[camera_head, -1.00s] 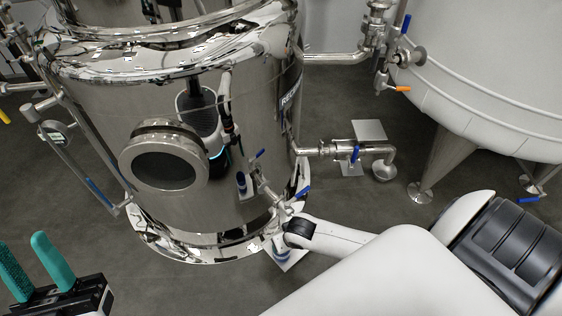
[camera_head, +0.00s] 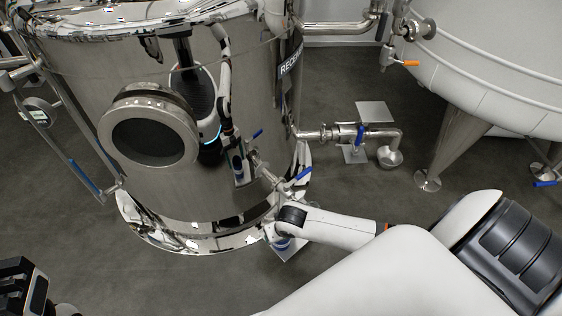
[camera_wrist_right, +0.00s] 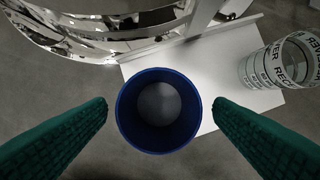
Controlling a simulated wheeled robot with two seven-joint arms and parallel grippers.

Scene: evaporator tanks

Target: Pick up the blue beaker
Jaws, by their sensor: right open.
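The blue beaker (camera_wrist_right: 158,112) is seen from above in the right wrist view, with its round mouth facing the camera. It stands at the edge of a white plate (camera_wrist_right: 225,60). In the head view a small blue part of the beaker (camera_head: 283,244) shows below my right wrist, mostly hidden. My right gripper (camera_wrist_right: 160,104) is open, with one green finger on each side of the beaker and a gap to it on both sides. In the head view only the dark body of my left gripper (camera_head: 22,287) shows at the lower left edge; its fingers are not visible.
A clear labelled beaker (camera_wrist_right: 283,63) stands on the plate to the right of the blue one. The shiny steel tank (camera_head: 215,150), with valve and pipe (camera_head: 345,133), rises close behind. A white tank (camera_head: 490,70) stands at the right.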

